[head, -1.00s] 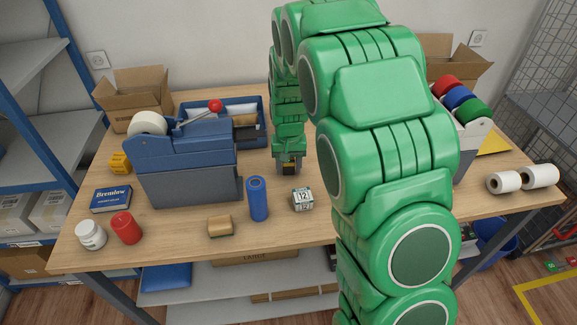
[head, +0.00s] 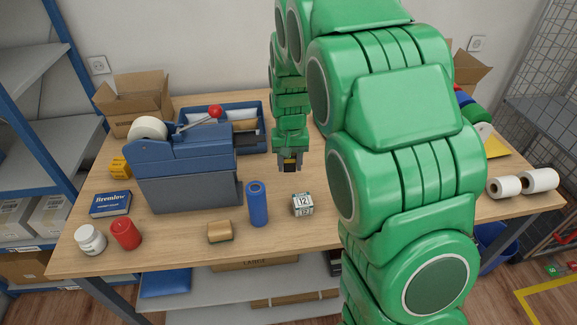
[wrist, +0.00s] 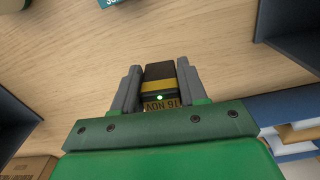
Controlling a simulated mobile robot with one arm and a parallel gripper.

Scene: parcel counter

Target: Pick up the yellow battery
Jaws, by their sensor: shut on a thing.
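The yellow battery (wrist: 158,84) is a small dark block with a yellow band and a lettered yellow face. In the wrist view it sits between the two grey fingers of my gripper (wrist: 159,88), which is shut on it. In the head view my gripper (head: 290,167) points down over the middle of the table, right of the blue dispenser. There only a little of the battery (head: 290,161) shows between the fingers. How far it is above the tabletop is hard to tell.
A blue cylinder (head: 257,204) and a small numbered cube (head: 302,204) stand in front of my gripper. The blue tape dispenser (head: 187,180) is to the left, with a blue tray (head: 262,133) behind it. White rolls (head: 540,180) lie at right. Bare tabletop surrounds my gripper.

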